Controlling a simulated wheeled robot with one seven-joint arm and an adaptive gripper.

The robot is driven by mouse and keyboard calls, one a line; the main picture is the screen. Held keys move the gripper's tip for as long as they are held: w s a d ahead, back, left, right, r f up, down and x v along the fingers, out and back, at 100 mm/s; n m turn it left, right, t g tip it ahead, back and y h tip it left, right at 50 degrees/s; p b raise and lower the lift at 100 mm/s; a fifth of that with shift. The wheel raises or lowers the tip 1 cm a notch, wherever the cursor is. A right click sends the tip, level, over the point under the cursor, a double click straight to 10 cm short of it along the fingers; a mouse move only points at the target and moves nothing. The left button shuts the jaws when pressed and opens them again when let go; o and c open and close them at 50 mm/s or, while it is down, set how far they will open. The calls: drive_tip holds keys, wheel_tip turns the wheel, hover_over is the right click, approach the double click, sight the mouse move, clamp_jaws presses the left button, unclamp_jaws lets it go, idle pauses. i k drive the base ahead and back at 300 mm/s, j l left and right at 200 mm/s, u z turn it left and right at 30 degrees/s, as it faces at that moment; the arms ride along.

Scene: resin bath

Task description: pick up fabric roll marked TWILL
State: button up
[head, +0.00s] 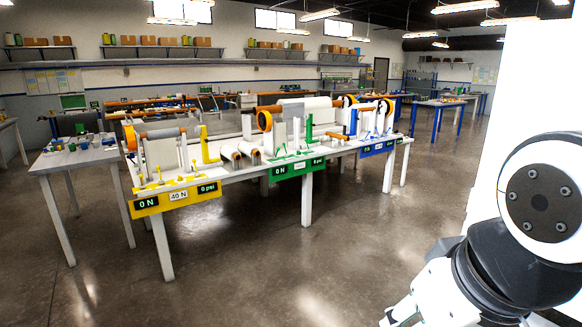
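No label reading TWILL can be made out in the head view. Two small pale rolls with brown ends, a left roll (229,151) and a right roll (249,149), lie side by side on the long white workbench (221,176). A white sheet (161,157) hangs from a roller at the yellow station on the left. My arm shows at the right edge, away from the bench; my gripper is not in view.
The bench carries yellow (178,198), green (299,168) and blue (377,148) front panels. A smaller table (72,160) with small parts stands at its left. The floor (280,265) before the bench is clear. A white upright surface (536,80) blocks the right side.

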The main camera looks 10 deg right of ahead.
sight(229, 152)
drive_tip(key=z, duration=0.2)
drive_tip(key=i+u, duration=0.1)
drive_tip(key=u, duration=0.2)
drive_tip(key=i, duration=3.85)
drive_tip(key=i+l+u, duration=0.1)
drive_tip(key=i+u, duration=0.2)
drive_tip(key=i, duration=0.95)
